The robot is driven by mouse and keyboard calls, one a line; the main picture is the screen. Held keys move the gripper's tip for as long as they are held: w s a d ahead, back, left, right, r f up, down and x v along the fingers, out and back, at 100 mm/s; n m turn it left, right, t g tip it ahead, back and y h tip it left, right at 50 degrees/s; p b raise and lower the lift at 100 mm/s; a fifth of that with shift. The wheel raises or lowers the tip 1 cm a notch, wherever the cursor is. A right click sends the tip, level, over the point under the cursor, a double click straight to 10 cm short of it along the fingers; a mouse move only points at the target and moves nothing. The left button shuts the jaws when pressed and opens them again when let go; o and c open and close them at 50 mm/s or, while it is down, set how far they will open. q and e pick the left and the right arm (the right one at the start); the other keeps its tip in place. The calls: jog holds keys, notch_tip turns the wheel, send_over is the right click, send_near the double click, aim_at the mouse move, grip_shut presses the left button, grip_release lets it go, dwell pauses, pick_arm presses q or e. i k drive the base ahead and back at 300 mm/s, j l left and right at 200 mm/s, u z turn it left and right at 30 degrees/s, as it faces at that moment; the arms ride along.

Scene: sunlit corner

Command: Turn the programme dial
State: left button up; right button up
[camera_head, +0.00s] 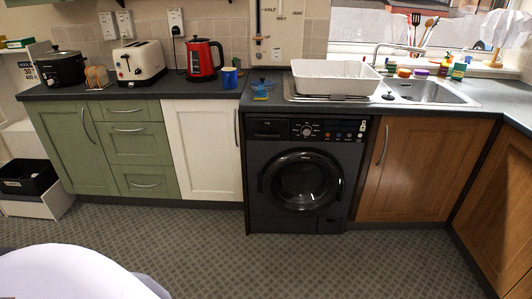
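A dark front-loading washing machine (304,178) stands under the counter in the middle of the head view. The programme dial (307,131) is a small round knob with a pale ring on its top control panel. Its marked position is too small to read. The round door (304,182) below the panel is shut. Several small coloured buttons sit to the right of the dial. Neither of my grippers shows in this view.
Patterned floor (210,240) is clear in front of the machine. The dark counter (130,92) holds a red kettle (203,60), a toaster (139,62) and a white dish rack (335,77). Green, white and wooden cupboards flank the machine. A black crate (27,178) is at far left.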

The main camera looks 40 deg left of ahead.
aim_at(306, 131)
jog(key=i+u, duration=0.1)
jog(key=u, duration=0.25)
jog(key=i+l+u, duration=0.1)
jog(key=u, duration=0.25)
jog(key=i+l+u, duration=0.1)
jog(key=u, duration=0.2)
jog(key=i+l+u, duration=0.25)
jog(key=l, duration=0.15)
jog(key=l+u, duration=0.25)
jog(key=i+l, duration=0.1)
jog(key=l, duration=0.4)
jog(key=i+l+u, duration=0.1)
jog(key=l, duration=0.45)
jog(key=i+l, duration=0.15)
jog(key=l, duration=0.35)
jog(key=u, duration=0.05)
